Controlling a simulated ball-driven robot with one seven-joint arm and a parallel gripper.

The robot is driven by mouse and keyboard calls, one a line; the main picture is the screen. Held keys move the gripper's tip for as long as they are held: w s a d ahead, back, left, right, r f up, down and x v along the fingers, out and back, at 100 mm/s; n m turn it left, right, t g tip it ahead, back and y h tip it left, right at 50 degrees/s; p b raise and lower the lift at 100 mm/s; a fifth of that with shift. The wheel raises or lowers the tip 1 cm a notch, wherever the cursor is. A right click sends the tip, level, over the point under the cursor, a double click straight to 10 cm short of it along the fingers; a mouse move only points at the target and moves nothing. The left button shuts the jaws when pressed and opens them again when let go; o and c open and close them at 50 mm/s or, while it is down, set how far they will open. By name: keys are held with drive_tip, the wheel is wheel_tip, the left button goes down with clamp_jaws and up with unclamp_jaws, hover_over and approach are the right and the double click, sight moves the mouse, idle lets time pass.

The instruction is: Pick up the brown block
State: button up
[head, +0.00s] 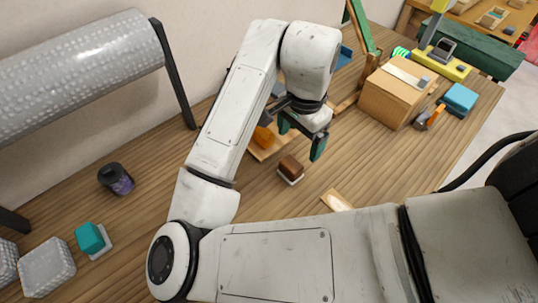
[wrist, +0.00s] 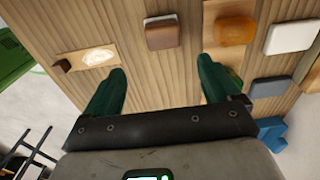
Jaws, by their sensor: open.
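The brown block (head: 290,167) lies on a small white base on the wooden table, near the middle of the head view. In the wrist view the brown block (wrist: 162,35) shows near the top, ahead of the space between my fingers. My gripper (head: 301,141) is open and empty, its green fingers above the table just behind and over the block in the head view. In the wrist view both fingertips of my gripper (wrist: 163,72) are spread wide and apart from the block.
An orange piece (wrist: 234,29) on a wooden plate sits beside the brown block, with a white tile (wrist: 291,37) and grey block (wrist: 270,87) further right. A wooden plate (wrist: 90,57) lies on the left. A cardboard box (head: 395,95) stands at the back right. A dark jar (head: 115,179) stands left.

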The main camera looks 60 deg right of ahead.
hover_over(291, 163)
drive_tip(key=f, duration=0.5)
drive_tip(key=shift+s+a+b, duration=0.1)
drive_tip(key=shift+s+b, duration=0.1)
drive_tip(key=shift+b, duration=0.2)
drive_tip(key=shift+w+f+p, duration=0.15)
drive_tip(key=shift+f+p, duration=0.15)
drive_tip(key=shift+f, duration=2.7)
drive_tip(key=c, duration=1.2)
drive_tip(key=shift+o, duration=0.2)
drive_tip(key=shift+r, duration=0.1)
